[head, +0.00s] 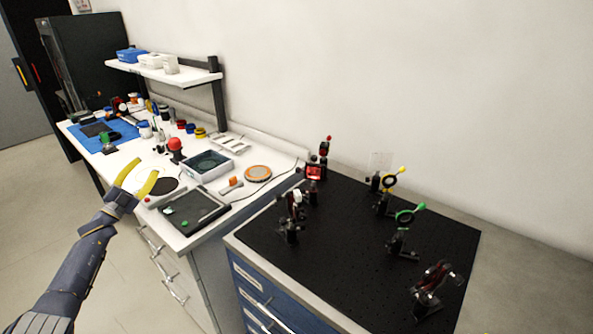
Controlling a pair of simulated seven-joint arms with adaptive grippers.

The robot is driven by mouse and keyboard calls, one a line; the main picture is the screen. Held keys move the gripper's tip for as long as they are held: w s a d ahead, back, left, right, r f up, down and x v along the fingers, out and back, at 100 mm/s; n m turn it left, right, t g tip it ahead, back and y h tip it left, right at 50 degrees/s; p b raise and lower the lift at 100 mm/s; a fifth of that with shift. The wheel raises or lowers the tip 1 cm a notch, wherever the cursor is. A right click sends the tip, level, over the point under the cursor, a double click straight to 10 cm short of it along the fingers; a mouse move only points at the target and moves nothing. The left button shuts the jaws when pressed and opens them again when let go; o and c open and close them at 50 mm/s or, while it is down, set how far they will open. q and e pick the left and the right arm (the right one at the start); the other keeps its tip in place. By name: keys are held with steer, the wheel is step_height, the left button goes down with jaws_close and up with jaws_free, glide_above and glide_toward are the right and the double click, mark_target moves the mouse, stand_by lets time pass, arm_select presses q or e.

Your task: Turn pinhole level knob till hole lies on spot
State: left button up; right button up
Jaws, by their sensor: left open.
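The black optical breadboard (345,255) lies on a blue drawer cabinet at the right and carries several small mounts. A red-topped mount (324,148) is at the back, beside a red-faced unit (314,172). Which mount is the pinhole, and where its level knob is, I cannot tell; no light spot shows clearly. My left gripper (140,180), with yellow fingers, is open and empty near the white bench's front edge, well left of the breadboard. My right gripper is out of view.
A dark mount (432,287) stands at the breadboard's front right, and another (291,215) at its left. A shelf (160,68) hangs above.

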arm_select(q)
steer(key=d+r+m+g+h, duration=0.35)
steer(key=d+g, duration=0.25)
steer(key=d, duration=0.4)
steer(key=d+r+m+g+h, duration=0.2)
steer(key=d+m+g+h, duration=0.25)
steer(key=d, duration=0.45)
steer(key=m+g+y, duration=0.3)
steer(key=g+y, duration=0.1)
steer(key=g, duration=0.6)
glide_toward(297, 170)
steer(key=x, duration=1)
steer(key=shift+w+f, duration=0.15)
steer(key=shift+w, duration=0.2)
steer(key=shift+c, duration=0.6)
